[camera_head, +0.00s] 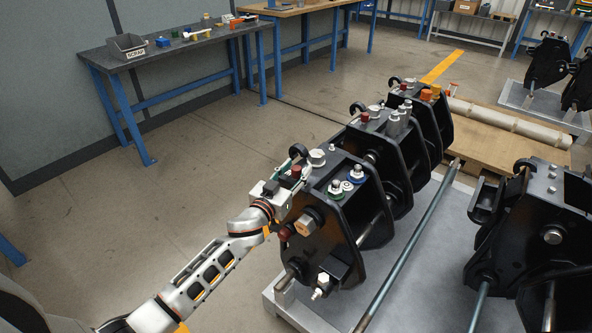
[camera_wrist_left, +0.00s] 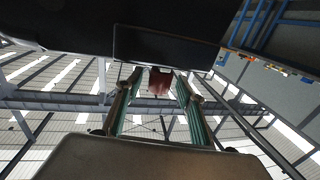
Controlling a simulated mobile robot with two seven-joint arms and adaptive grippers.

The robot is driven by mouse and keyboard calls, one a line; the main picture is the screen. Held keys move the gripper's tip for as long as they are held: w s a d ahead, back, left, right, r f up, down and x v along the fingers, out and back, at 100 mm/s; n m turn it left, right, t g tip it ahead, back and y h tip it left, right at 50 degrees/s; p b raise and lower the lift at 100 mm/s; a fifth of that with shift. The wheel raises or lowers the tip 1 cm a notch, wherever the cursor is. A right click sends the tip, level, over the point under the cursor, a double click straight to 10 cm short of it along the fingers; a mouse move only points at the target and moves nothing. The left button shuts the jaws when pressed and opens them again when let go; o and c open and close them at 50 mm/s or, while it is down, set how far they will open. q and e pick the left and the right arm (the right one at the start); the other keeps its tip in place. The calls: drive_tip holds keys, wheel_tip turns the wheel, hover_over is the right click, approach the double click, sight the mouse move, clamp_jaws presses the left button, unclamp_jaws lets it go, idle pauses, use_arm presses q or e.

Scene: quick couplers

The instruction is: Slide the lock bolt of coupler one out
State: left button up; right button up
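The nearest black coupler (camera_head: 335,215) stands upright on the grey stand. Which coupler is number one cannot be read. A red knob (camera_head: 296,171) shows at its upper left, beside my left gripper (camera_head: 287,177). In the left wrist view, a red part (camera_wrist_left: 159,82) sits under a black plate, between the two teal-padded fingers of my left gripper (camera_wrist_left: 160,100). The fingers are apart, with gaps showing on both sides of the red part. Another dark red knob (camera_head: 285,233) is lower on the coupler's side. The right gripper is out of view.
More black couplers stand behind (camera_head: 378,145) and at the right (camera_head: 545,235). A long steel bar (camera_head: 415,235) lies between them over the grey stand (camera_head: 290,305). A workbench with a scrap bin (camera_head: 128,47) stands at the back left. The floor left of my arm is clear.

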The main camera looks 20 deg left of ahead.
use_arm(q)
drive_tip(key=shift+s, duration=0.1)
drive_tip(key=s+a, duration=0.1)
drive_tip(key=s, duration=1)
drive_tip(key=shift+s+a, duration=0.35)
drive_tip(key=shift+a, duration=0.05)
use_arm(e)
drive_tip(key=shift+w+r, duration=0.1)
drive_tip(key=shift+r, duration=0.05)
use_arm(q)
drive_tip(key=s+d+f+m+g+p, duration=0.1)
drive_tip(key=s+f+g+p, duration=0.1)
drive_tip(key=s+f, duration=0.3)
drive_tip(key=s+d+f+g+p, duration=0.2)
drive_tip(key=s+f, duration=0.4)
drive_tip(key=s, duration=0.8)
drive_tip(key=s+d+f+m+g+p, duration=0.1)
drive_tip(key=s+f, duration=0.4)
drive_tip(key=s, duration=0.5)
drive_tip(key=shift+s+d+f+m+g+p, duration=0.25)
drive_tip(key=shift+d+g+p, duration=0.4)
drive_tip(key=shift+g, duration=0.45)
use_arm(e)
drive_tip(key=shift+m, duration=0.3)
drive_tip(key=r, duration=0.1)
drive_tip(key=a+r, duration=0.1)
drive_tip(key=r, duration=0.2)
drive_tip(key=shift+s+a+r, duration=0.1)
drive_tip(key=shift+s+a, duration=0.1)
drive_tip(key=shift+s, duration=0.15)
